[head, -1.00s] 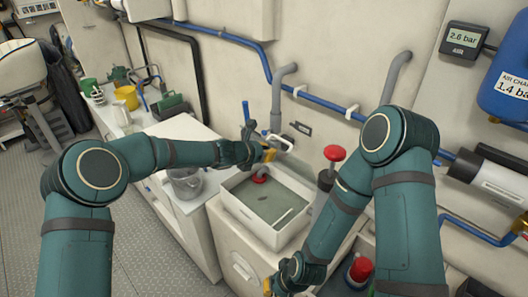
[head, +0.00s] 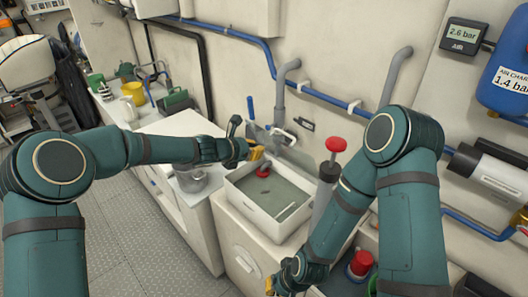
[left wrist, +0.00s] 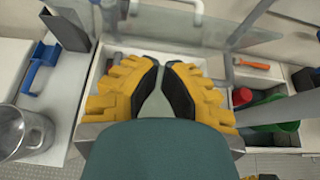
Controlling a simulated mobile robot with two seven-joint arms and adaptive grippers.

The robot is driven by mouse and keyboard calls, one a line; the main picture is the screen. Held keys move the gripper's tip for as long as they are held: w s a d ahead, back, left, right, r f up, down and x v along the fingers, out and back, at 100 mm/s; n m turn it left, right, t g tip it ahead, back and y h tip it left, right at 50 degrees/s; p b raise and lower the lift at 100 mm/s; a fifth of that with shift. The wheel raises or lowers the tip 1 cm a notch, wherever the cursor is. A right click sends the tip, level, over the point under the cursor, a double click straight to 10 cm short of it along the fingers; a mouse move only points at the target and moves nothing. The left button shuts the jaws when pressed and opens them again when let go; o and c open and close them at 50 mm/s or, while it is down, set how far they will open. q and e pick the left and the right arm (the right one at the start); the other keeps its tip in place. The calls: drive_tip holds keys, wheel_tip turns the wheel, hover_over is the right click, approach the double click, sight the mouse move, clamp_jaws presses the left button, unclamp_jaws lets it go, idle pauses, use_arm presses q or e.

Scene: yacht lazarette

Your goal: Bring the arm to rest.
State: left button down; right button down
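My left arm reaches in from the left, and its gripper (head: 256,154) with yellow fingers is above the back left part of a white sink-like tray (head: 235,203). In the left wrist view the two yellow, black-padded fingers (left wrist: 161,66) come almost together at the tips. A red knob-like thing (head: 263,171) lies in the tray, just below the left gripper. My right gripper (head: 281,280) hangs low at the bottom, in front of the cabinet. Its fingers are small and partly hidden.
A grey pipe (head: 279,95) and lever handle stand behind the tray. A red-topped pump (head: 336,145) stands at its right. A metal mug (left wrist: 28,132) is on the counter to the left. A red container (head: 361,264) is low at right. Open floor (head: 150,230) lies at left.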

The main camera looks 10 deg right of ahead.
use_arm(q)
wheel_tip(320, 180, up, 4)
drive_tip(key=s+a, duration=0.2)
drive_tip(key=a, duration=0.1)
drive_tip(key=s+a+f+m+g+y, duration=0.1)
drive_tip(key=s+a+f+m+y, duration=0.2)
drive_tip(key=f, duration=0.4)
drive_tip(key=s+a+f+m+g+y, duration=0.1)
drive_tip(key=s+a+f+m, duration=0.3)
drive_tip(key=s+f, duration=0.3)
drive_tip(key=s+a+f+m+g+y, duration=0.1)
drive_tip(key=s+a+f+m, duration=0.2)
drive_tip(key=f, duration=0.5)
drive_tip(key=s+a+f+m+g+b, duration=0.1)
drive_tip(key=s+a+f+m, duration=0.2)
drive_tip(key=s+m, duration=0.3)
drive_tip(key=s+a+f+m+y+b, duration=0.1)
drive_tip(key=s+a+f+m, duration=0.3)
drive_tip(key=s, duration=0.7)
drive_tip(key=f+m, duration=0.1)
drive_tip(key=m, duration=0.1)
drive_tip(key=shift+s+a+f+m+g+y, duration=0.15)
drive_tip(key=shift+s+f+m+g+y, duration=0.15)
drive_tip(key=shift+m+g, duration=0.1)
